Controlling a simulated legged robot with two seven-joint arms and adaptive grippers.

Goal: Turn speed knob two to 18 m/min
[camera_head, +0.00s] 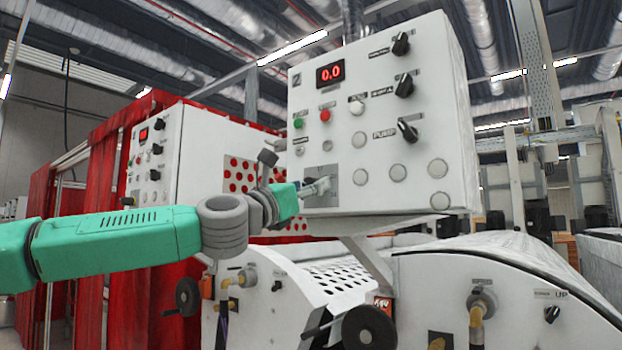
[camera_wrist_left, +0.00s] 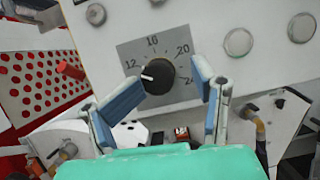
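The speed knob (camera_wrist_left: 158,76) is black with a white mark, on a grey dial plate (camera_wrist_left: 126,48) marked 12, 16, 20 and 24. Its mark points left, close to the 12 and slightly below it. In the head view my left gripper (camera_head: 318,187) is in front of the plate on the control box and hides the knob. In the left wrist view, my left gripper (camera_wrist_left: 172,79) is open, one blue finger pad on each side of the knob, with visible gaps. The red display (camera_head: 330,74) beside the "2" label reads 0.0. My right gripper is not in view.
The white control box (camera_head: 440,110) carries other black knobs (camera_head: 407,130), buttons and round caps near the dial. A similar box (camera_head: 152,160) stands at left beside red curtains. Below are a perforated white machine cover (camera_head: 340,278) and a black handwheel (camera_head: 370,328).

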